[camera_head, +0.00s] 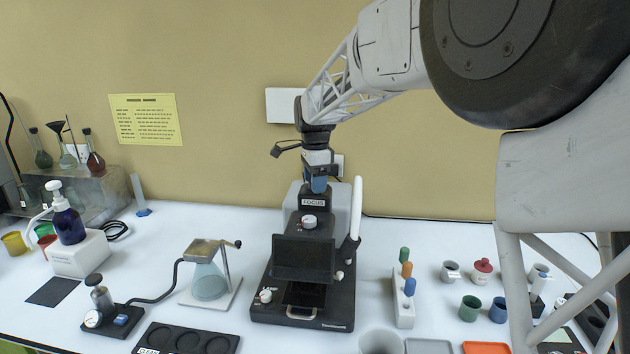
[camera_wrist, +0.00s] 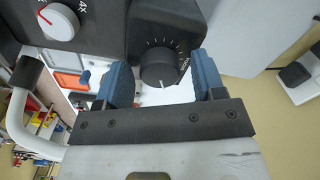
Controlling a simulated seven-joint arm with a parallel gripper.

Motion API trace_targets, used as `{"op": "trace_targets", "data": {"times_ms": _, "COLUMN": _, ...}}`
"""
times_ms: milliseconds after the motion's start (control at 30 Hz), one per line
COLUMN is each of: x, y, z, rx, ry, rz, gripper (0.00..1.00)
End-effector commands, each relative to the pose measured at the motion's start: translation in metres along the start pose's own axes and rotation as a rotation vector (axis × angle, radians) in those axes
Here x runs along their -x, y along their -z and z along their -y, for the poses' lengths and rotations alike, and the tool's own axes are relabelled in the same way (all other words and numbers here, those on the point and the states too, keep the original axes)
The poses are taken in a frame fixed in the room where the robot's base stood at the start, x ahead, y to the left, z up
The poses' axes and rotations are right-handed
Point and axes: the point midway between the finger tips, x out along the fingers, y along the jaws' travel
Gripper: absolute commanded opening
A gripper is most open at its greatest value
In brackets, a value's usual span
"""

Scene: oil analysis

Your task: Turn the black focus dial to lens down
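The black focus dial (camera_wrist: 160,66) shows in the wrist view on the dark microscope body, with a ring of pale tick marks and a light pointer line at its lower edge. My gripper (camera_wrist: 164,78) is open, its two blue fingers on the left and right of the dial. I cannot tell whether either finger touches it. In the head view my gripper (camera_head: 317,183) points down at the top of the black microscope (camera_head: 305,258), just above the white FOCUS label (camera_head: 313,202). The dial is hidden there.
A white dial with a red mark (camera_head: 309,221) sits below the FOCUS label; it also shows in the wrist view (camera_wrist: 58,21).

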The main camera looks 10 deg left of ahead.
Motion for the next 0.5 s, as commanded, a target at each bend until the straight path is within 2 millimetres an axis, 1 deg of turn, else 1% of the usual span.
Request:
{"op": "trace_targets", "data": {"times_ms": 333, "x": 0.0005, "y": 0.0000, "z": 0.0000, "rx": 0.001, "ry": -0.001, "rz": 0.000, "gripper": 0.66}}
{"op": "trace_targets", "data": {"times_ms": 500, "x": 0.0091, "y": 0.0000, "z": 0.0004, "rx": 0.001, "ry": 0.001, "rz": 0.000, "gripper": 0.66}}
